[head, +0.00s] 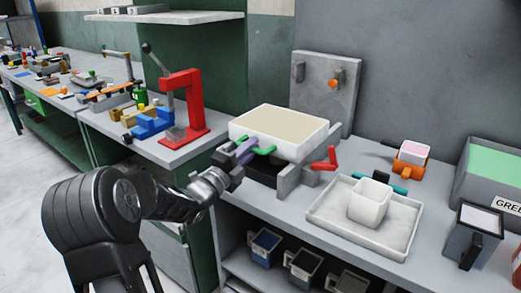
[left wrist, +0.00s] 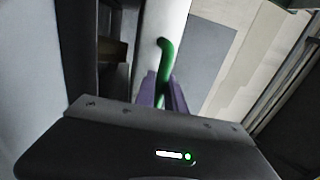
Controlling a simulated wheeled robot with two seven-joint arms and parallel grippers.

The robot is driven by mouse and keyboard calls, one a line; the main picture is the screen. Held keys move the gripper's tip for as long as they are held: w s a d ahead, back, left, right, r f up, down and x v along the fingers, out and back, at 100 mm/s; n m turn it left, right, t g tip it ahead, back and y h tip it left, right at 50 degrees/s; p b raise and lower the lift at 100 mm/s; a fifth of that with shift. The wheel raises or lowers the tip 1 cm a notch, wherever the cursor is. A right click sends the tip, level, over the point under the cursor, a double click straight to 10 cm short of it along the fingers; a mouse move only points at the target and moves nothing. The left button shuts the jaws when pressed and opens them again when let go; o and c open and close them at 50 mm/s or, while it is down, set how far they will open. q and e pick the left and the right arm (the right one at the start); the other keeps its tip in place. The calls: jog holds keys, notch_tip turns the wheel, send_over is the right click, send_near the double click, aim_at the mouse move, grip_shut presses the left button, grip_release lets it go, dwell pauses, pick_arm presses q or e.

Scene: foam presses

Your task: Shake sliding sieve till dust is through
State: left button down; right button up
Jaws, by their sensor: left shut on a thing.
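The sliding sieve (head: 280,125) is a white box with a flat tan surface inside. It sits on grey rails (head: 290,180) above a dark gap. A green handle (head: 264,151) sticks out on its near left side. My left gripper (head: 242,150) reaches in from the left and is shut on the green handle, its purple fingers on either side. In the left wrist view the green handle (left wrist: 166,60) rises from between the purple fingers (left wrist: 163,90) next to the white wall. I cannot tell whether dust lies on the tan surface. My right gripper is not in view.
A red lever (head: 325,160) stands just right of the sieve. A red press (head: 185,105) stands on the left bench. Dark bins (head: 303,268) sit on the shelf below.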

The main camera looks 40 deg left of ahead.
pick_arm(q)
jog(key=shift+s, duration=0.25)
jog(key=c, duration=1.4)
grip_release()
jog(key=s+f+b, duration=0.1)
jog(key=s, duration=0.6)
jog(key=shift+s+f, duration=0.3)
jog(key=shift+d, duration=0.1)
